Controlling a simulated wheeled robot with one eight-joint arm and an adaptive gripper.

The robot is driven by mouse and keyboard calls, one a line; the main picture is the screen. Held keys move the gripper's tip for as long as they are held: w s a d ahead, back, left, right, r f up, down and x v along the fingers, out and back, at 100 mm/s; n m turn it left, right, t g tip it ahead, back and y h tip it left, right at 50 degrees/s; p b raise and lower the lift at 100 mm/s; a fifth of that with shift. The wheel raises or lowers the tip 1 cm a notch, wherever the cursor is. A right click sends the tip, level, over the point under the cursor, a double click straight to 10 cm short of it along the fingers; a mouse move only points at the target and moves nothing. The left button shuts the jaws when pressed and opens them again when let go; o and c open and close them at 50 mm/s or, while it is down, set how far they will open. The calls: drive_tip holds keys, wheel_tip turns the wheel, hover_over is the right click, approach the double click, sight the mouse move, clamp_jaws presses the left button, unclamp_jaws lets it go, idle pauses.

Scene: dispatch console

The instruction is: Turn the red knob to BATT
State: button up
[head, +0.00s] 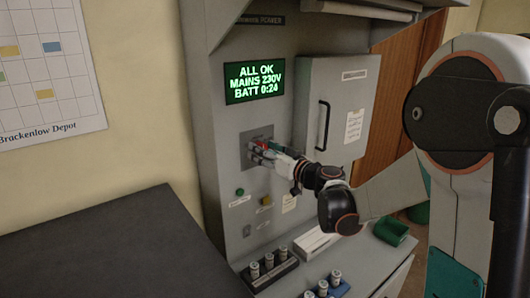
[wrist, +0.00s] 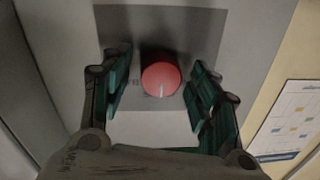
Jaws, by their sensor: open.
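The red knob (head: 264,145) sits on a dark grey plate (head: 249,136) on the console front, below the display. In the wrist view the knob (wrist: 160,76) is round, with a white pointer line toward the bottom of the picture. My gripper (wrist: 160,84) is open, with one green-padded finger on each side of the knob and visible gaps between. In the head view my gripper (head: 259,154) is at the plate and partly hides the knob. Lettering left of the knob in the wrist view is partly hidden; I cannot read BATT there.
The display (head: 254,81) reads ALL OK, MAINS 230V, BATT 0:24. A cabinet door with a black handle (head: 323,125) is right of the knob. A green button (head: 240,191) and a yellowish switch (head: 266,200) are below.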

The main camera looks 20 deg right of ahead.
drive_tip(key=shift+c, duration=0.5)
drive_tip(key=c, duration=1)
drive_tip(key=shift+o, duration=0.2)
drive_tip(key=m+b, duration=0.4)
drive_tip(key=m, duration=0.8)
drive_tip(key=shift+f+t, duration=0.15)
drive_tip(key=shift+t, duration=0.25)
